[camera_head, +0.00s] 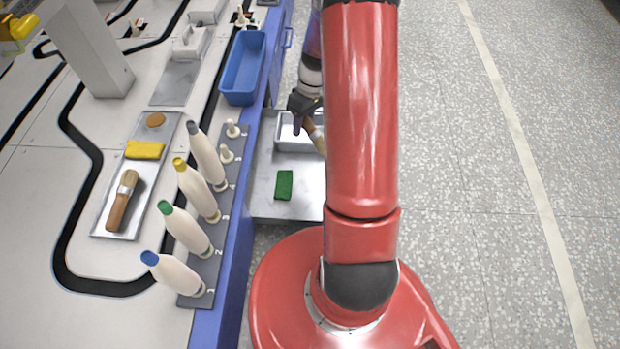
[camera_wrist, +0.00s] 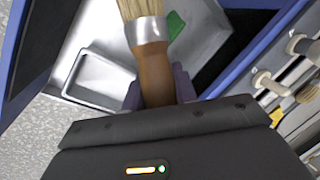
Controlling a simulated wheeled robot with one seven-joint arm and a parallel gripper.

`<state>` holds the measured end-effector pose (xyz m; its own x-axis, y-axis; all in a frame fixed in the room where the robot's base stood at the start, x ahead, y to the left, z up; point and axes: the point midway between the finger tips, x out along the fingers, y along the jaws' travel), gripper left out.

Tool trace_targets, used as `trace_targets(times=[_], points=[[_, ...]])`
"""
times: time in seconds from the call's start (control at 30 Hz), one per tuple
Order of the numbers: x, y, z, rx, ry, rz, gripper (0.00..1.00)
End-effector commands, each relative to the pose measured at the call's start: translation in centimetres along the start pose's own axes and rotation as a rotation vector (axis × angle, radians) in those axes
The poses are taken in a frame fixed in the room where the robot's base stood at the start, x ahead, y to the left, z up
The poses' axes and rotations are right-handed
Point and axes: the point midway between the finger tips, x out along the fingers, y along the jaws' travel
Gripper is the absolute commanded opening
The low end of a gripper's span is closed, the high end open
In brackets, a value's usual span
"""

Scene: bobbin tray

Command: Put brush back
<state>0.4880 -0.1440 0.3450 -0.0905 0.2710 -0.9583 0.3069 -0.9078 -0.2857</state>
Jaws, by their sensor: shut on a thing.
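My gripper (camera_head: 304,112) is shut on a brush (camera_head: 317,138), above the grey metal shelf (camera_head: 262,205) beside the bench. The arm hides part of this brush in the head view. In the wrist view, the brush (camera_wrist: 154,72) has a wooden handle between the fingers of my gripper (camera_wrist: 158,93), a silver ferrule and pale bristles pointing to the top of the picture. A small metal pan (camera_head: 290,143) and a green sponge (camera_head: 284,185) are on the shelf. The pan (camera_wrist: 100,80) and sponge (camera_wrist: 175,25) also show in the wrist view.
Another brush (camera_head: 118,213) lies on a metal tray (camera_head: 102,225) on the bench, with a yellow sponge (camera_head: 145,150). Several bobbins stand along a grey numbered rail (camera_head: 234,180) at the bench edge. A blue bin (camera_head: 240,70) is farther back. The floor (camera_head: 480,180) at right is clear.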

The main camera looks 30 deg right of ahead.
Motion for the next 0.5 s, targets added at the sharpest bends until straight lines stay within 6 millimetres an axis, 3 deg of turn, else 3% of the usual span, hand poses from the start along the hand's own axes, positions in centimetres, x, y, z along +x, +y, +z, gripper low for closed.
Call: trace_targets(times=[0.3, 0.5], points=[[8.6, 2.5, 0.1, 0.003, -0.004, -0.004, 0.01], [12.5, 3.6, 0.1, 0.004, -0.002, -0.003, 0.01]])
